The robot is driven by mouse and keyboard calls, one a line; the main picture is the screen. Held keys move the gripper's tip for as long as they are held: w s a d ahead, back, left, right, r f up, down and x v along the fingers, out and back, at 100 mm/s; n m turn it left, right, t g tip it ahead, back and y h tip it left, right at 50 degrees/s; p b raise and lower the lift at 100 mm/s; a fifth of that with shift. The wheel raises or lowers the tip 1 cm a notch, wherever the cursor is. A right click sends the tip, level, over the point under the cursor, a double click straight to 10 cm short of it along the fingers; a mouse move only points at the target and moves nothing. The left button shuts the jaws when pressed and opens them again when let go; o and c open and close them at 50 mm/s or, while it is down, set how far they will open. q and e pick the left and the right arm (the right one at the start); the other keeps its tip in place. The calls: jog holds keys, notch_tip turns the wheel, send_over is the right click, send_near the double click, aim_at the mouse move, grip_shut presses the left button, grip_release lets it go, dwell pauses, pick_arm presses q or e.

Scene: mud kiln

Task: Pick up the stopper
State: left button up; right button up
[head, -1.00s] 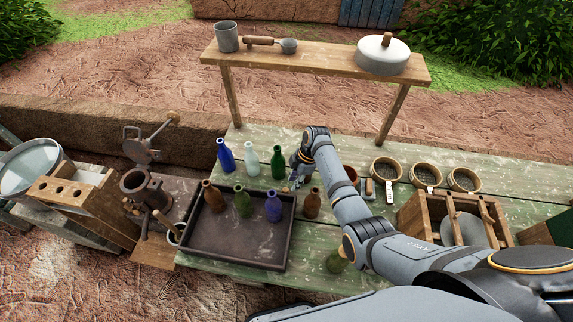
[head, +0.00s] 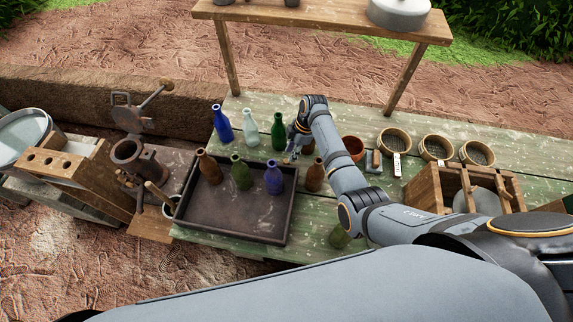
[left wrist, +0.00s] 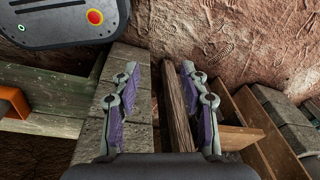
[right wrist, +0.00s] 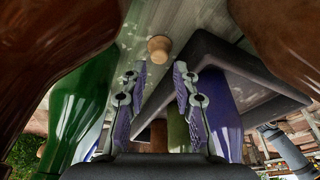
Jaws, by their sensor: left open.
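The stopper, a small tan cork (right wrist: 159,48), lies on the green plank table in the right wrist view, just beyond the fingertips and roughly centred between them. I cannot make it out in the head view, where my gripper and bottles crowd that spot. My right gripper (right wrist: 161,76) is open, its fingers apart with nothing between them. In the head view the right gripper (head: 291,154) is low over the table, between the green bottle (head: 278,131) and the dark tray (head: 235,222). My left gripper (left wrist: 160,72) is open and empty in its wrist view, away from the stopper.
Bottles stand close around the right gripper: a brown one (head: 315,176), a purple-blue one (head: 273,178) in the tray, and a pale one (head: 250,130). Round sieves (head: 436,147) and a wooden crate (head: 465,185) are to the right. A raised shelf (head: 320,21) is behind.

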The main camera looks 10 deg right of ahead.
aim_at(287, 161)
jog(key=b+x, duration=0.5)
jog(key=shift+f, duration=0.1)
jog(key=shift+r, duration=0.2)
pick_arm(q)
notch_tip(287, 161, down, 6)
jog(key=s, duration=0.2)
pick_arm(e)
jog(key=c, duration=0.4)
